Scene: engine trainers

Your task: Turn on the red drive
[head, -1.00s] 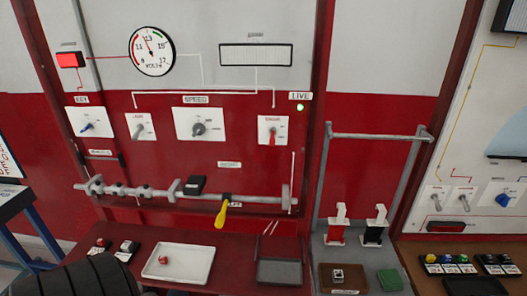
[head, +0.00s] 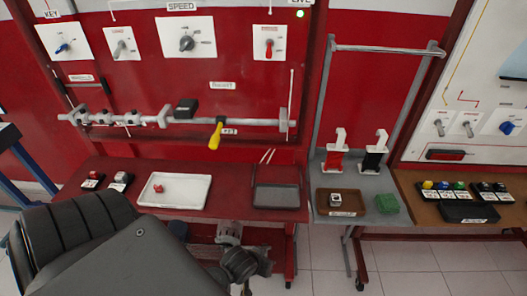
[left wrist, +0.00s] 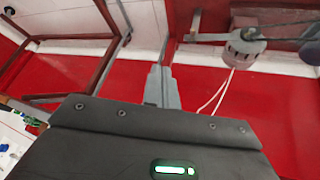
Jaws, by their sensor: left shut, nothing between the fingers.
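The red drive panel (head: 140,78) fills the upper left of the head view. It carries a blue KEY switch (head: 63,47), a grey lever (head: 120,46), a grey SPEED knob (head: 187,43) and a red-handled switch (head: 269,48). A yellow-handled lever (head: 216,135) hangs from the grey shaft (head: 255,122). My left gripper (left wrist: 163,72) is shut and empty in the left wrist view, against red background. In the head view I cannot make out its fingertips. My right gripper is not in view.
A white tray (head: 207,180) and a dark tray (head: 257,196) rest on the red bench (head: 115,166). A grey bench (head: 325,222) with red and black clamp-like fixtures stands right. Another switch panel (head: 500,60) stands at far right. Open tiled floor (head: 400,275) shows lower right.

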